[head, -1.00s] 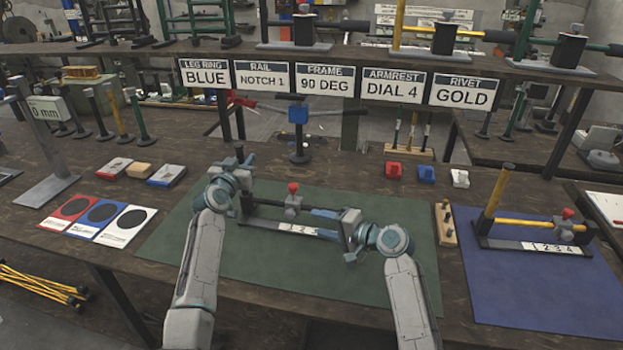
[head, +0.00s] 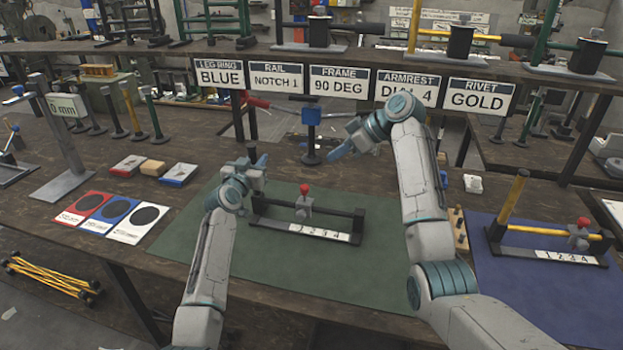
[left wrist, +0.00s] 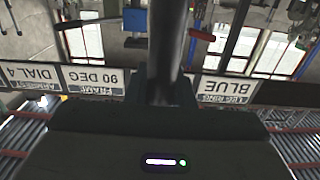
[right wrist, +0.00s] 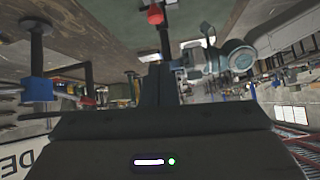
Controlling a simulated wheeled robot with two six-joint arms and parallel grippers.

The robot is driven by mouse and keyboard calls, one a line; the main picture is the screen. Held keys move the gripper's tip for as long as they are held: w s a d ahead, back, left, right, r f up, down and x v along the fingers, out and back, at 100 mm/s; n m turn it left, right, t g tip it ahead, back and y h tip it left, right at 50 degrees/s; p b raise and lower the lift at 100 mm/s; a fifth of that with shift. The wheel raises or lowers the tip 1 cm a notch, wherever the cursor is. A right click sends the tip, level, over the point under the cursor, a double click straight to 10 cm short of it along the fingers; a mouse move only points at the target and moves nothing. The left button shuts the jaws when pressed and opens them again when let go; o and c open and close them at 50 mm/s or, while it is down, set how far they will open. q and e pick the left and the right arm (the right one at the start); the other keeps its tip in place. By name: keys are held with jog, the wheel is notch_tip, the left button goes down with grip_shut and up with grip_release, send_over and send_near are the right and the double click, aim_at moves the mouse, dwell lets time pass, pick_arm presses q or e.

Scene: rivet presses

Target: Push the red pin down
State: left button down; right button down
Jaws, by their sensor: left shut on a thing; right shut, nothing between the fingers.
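The red pin (head: 304,188) stands upright on a grey slider (head: 303,208) on a black rail frame (head: 335,212) over the green mat. A white strip (head: 318,233) with numbers lies along its front. My left gripper (head: 253,168) is shut on the dark upright post (left wrist: 166,50) at the frame's left end. My right gripper (head: 333,156) is shut and empty, above and behind the rail, right of the red pin and apart from it. The red pin also shows at the top of the right wrist view (right wrist: 155,15), beyond the shut fingers (right wrist: 160,85).
A blue-topped stand (head: 311,118) rises close behind my right gripper. A similar yellow-railed frame (head: 550,231) stands on the blue mat (head: 540,300) at right. The green mat (head: 270,275) is clear in front of the rail. A shelf with signs (head: 338,80) crosses behind.

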jog(key=r+n, duration=0.2)
send_over(308, 187)
jog(key=d, duration=0.1)
notch_tip(308, 187, down, 7)
jog(key=f, duration=0.3)
jog(key=shift+s+f, duration=0.1)
jog(key=shift+s, duration=0.1)
jog(key=shift+f, duration=0.4)
jog(key=shift+f, duration=0.95)
jog(key=shift+s+f, duration=0.1)
jog(key=shift+f, duration=0.2)
